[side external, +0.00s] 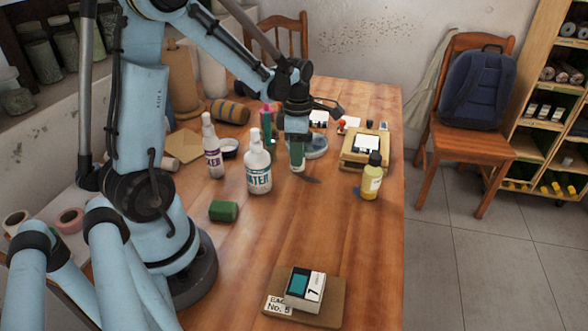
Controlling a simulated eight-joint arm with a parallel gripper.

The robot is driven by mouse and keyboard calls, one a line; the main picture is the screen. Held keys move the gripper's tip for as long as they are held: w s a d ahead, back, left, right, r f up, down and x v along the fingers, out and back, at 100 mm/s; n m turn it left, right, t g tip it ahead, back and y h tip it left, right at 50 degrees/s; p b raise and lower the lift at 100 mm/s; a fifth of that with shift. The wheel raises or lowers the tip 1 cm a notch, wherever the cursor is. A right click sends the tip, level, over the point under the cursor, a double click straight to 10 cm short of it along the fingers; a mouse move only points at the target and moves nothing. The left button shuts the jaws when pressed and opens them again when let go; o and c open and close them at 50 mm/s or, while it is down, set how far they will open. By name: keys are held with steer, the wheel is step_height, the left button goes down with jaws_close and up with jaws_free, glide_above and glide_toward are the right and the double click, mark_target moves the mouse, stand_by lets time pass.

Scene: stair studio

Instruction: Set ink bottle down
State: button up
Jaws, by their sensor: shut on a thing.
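My gripper (298,136) points down over the middle of the wooden table (330,225) and is shut on a small dark green bottle, which appears to be the ink bottle (297,160). The bottle is upright with a pale lower end, and the gripper hides its top. A dark shadow lies on the table just to the lower right of it. I cannot tell whether its base touches the table or hangs just above it.
A white water bottle (258,172) stands close left, with a spray bottle (212,152) beyond it. A yellow bottle (372,178) and a wooden press-like block (352,158) stand right. A blue-grey dish (318,152) is behind. The table's front middle is clear up to a board (330,316).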

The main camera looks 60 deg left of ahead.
steer(key=shift+f, duration=0.3)
steer(key=o, duration=1)
